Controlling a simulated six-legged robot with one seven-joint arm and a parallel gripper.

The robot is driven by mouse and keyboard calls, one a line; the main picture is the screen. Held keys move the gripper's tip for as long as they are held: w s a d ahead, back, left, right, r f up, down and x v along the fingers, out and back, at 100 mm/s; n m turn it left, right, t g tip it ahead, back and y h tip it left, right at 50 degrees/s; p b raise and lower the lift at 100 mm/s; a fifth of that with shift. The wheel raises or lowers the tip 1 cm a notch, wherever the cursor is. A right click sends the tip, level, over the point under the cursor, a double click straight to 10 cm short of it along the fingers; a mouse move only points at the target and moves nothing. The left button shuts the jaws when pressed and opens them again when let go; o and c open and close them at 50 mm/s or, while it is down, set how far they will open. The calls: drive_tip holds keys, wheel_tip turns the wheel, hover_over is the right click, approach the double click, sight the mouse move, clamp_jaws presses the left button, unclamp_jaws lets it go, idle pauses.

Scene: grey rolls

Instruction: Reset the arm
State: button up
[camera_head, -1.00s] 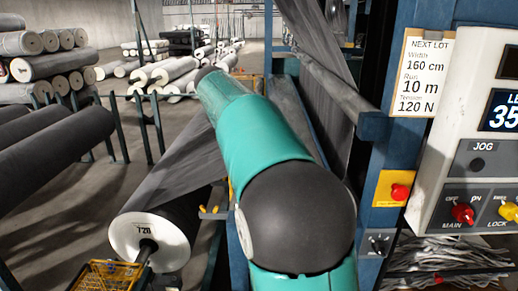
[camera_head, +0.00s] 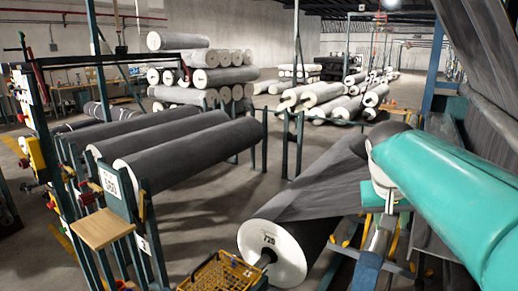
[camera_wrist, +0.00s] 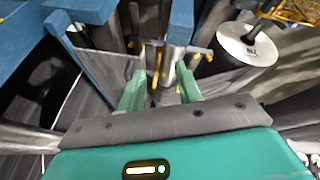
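My gripper shows in the wrist view (camera_wrist: 160,90), with its two green fingers spread apart and nothing held between them. Beyond the fingers are blue and grey machine bars, with no visible contact. In the head view my teal arm reaches in from the right edge, bent at a dark joint above the machine frame; the fingers cannot be made out there. A large grey roll marked 720 (camera_head: 292,240) stands left of the arm, its cloth running up to the right. A roll with a white end also shows at upper right in the wrist view (camera_wrist: 246,45).
Long dark rolls (camera_head: 190,150) lie on a rack at left, beside a post with a number card (camera_head: 110,182) and a small wooden shelf (camera_head: 103,228). A yellow basket (camera_head: 222,272) is at front. Stacked rolls (camera_head: 215,78) stand behind. Bare floor lies between.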

drive_tip(key=s+a+f+n+t+y, duration=0.1)
drive_tip(key=s+a+f+y, duration=0.1)
drive_tip(key=s+a+f, duration=0.3)
drive_tip(key=s+a+f+n+t+y, duration=0.1)
drive_tip(key=s+a+f+n, duration=0.1)
drive_tip(key=s+a+f, duration=0.4)
drive_tip(key=s+a, duration=0.1)
drive_tip(key=s, duration=0.4)
drive_tip(key=shift+s+f+y, duration=0.2)
drive_tip(key=shift+s+y, duration=0.15)
drive_tip(key=shift+y, duration=0.05)
idle(0.5)
